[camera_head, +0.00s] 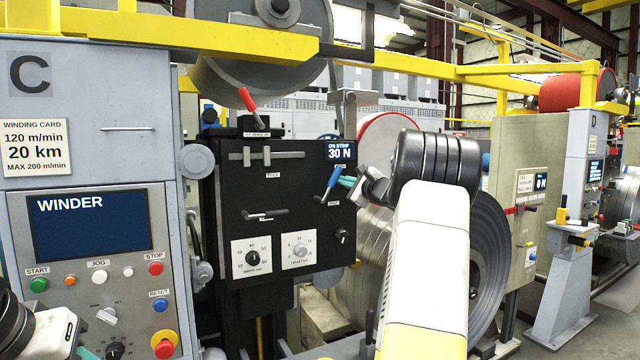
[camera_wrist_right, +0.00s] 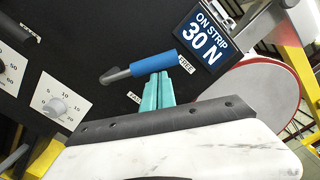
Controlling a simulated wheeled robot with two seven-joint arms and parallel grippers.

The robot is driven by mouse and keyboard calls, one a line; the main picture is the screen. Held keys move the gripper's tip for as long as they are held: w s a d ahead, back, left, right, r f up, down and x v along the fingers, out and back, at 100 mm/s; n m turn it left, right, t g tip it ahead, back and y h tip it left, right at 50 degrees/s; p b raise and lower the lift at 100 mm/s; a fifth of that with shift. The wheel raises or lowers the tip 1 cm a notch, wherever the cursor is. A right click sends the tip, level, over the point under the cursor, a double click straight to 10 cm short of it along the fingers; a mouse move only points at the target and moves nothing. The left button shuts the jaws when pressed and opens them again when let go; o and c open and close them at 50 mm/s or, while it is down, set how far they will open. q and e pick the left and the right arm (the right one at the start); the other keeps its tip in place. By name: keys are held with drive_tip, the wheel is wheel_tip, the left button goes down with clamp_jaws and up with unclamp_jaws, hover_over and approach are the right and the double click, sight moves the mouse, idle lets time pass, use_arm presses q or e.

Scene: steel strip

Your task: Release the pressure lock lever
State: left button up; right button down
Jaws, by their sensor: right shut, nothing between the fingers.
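A lever with a blue handle (camera_head: 334,177) sits on the black panel, below the small display. In the right wrist view the blue handle (camera_wrist_right: 155,65) lies tilted, its outer end by a label reading FREE (camera_wrist_right: 187,65). Another label, partly hidden, is below the lever. My right gripper (camera_head: 346,181) is shut and empty. Its teal fingertips (camera_wrist_right: 158,82) are right at the underside of the blue handle; I cannot tell whether they touch. Of my left gripper, only a teal bit (camera_head: 88,354) shows at the lower left edge.
The black panel (camera_head: 225,190) also carries a red-handled lever (camera_head: 248,99), a black-handled lever (camera_head: 266,214) and knobs. Its display (camera_head: 341,150) reads ON STRIP 30 N. The winder console (camera_head: 90,240) stands at the left. A large steel coil (camera_head: 490,255) is behind my right arm.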

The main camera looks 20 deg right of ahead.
drive_tip(key=shift+a+r, duration=0.15)
drive_tip(key=s+d+f, duration=0.2)
drive_tip(key=s+d, duration=0.3)
drive_tip(key=s, duration=0.5)
drive_tip(key=shift+s+f, duration=0.2)
drive_tip(key=shift+f, duration=0.05)
